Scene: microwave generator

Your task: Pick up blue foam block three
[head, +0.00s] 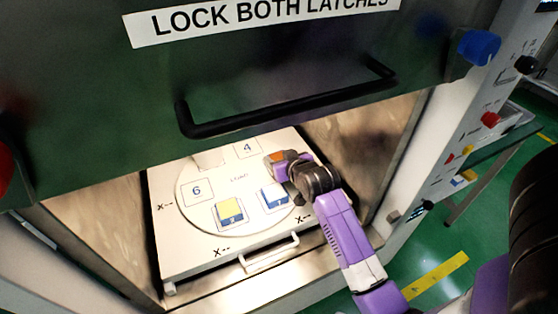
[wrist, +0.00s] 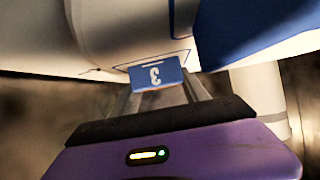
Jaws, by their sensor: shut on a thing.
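Blue foam block three (wrist: 157,75) shows in the wrist view as a small blue block with a white 3, upside down in the picture. It sits between the two fingers of my gripper (wrist: 158,92), which is shut on it. In the head view my arm reaches into the chamber from the lower right, and my gripper end is over the right side of the round turntable (head: 205,219). I cannot make out block three there; my wrist seems to hide it.
A yellow-topped blue block (head: 229,209) and a white-topped blue block (head: 273,196) stand on the turntable's front. Squares 6 (head: 196,190) and 4 (head: 247,148) look empty. A raised door with a black handle (head: 285,107) hangs above. A tray handle (head: 270,255) is at the front.

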